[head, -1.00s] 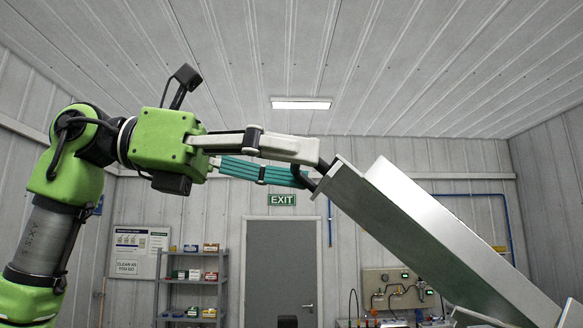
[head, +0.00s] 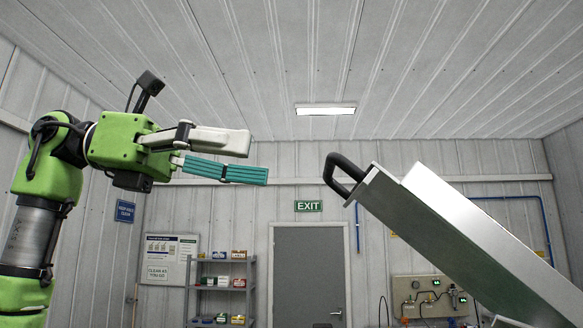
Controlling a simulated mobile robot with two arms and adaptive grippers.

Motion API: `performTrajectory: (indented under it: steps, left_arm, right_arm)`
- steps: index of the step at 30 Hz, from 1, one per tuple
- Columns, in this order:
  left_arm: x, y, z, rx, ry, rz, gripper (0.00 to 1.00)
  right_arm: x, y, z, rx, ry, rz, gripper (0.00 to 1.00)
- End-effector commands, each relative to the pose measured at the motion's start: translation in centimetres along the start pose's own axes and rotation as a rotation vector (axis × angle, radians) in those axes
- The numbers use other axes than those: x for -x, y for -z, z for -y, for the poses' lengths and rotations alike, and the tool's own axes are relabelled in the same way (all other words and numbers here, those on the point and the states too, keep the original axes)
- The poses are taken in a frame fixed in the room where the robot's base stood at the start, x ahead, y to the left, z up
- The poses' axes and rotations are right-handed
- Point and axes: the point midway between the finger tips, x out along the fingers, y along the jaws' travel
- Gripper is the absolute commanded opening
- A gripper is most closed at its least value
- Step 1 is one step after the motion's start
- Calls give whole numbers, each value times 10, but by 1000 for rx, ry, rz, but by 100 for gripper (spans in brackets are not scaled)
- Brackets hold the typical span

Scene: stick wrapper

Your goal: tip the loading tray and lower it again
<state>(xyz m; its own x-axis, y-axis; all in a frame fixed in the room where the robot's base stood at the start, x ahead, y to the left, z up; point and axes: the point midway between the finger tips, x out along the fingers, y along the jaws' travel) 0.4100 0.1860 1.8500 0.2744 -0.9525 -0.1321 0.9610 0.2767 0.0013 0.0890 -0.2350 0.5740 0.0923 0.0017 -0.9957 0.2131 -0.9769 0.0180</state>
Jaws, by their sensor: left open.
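The loading tray (head: 450,240) is a long silver metal tray at the right of the head view. It is tipped steeply, with its upper end toward the left and its lower end running out of the picture at lower right. A black loop handle (head: 340,172) sticks out from its upper end. My left gripper (head: 258,160) is open and empty, left of the handle with a clear gap between. It has one pale finger and one teal finger. My right gripper is not in view.
Behind stand a grey door (head: 308,275) under an EXIT sign (head: 308,206), a shelf (head: 222,290) with small boxes, and a wall panel (head: 430,297) with hoses. The air between my left gripper and the handle is free.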

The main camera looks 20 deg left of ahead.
Motion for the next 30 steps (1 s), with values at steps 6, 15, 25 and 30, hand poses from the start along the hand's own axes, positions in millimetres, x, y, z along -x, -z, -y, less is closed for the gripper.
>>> performTrajectory:
  steps: [6,15,25,30]
  left_arm:
    - [24,-1,0,-1,0,2,83]
    - [27,0,0,-1,1,0,83]
    - [27,0,0,0,0,0,83]
    - [27,0,0,0,0,0,83]
  right_arm:
    - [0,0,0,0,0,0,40]
    - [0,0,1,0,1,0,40]
    - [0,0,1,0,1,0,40]
    - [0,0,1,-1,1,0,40]
